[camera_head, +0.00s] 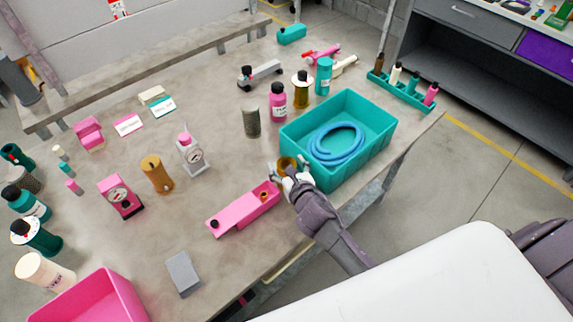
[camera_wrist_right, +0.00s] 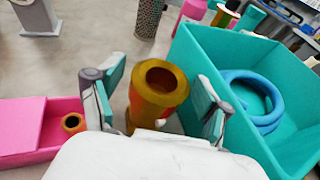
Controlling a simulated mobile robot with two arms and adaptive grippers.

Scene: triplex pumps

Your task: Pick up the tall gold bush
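A gold flanged bush (camera_wrist_right: 160,88) with a dark round opening stands upright on the table between the fingers of my right gripper (camera_wrist_right: 160,78). Gaps show between it and both fingers, so the gripper is open around it. In the head view the bush (camera_head: 287,162) is partly hidden by my right gripper (camera_head: 288,172), beside the teal bin. A smaller gold bush (camera_head: 264,196) sits in the pink sliding-lid box and also shows in the wrist view (camera_wrist_right: 72,122). My left gripper is not in view.
The teal bin (camera_head: 373,152) with a coiled blue hose (camera_head: 336,143) stands close right of the gripper. The pink box (camera_head: 243,208) lies close left. A mesh cylinder (camera_head: 251,121) and bottles stand behind. Bare table lies around the grey block (camera_head: 183,273).

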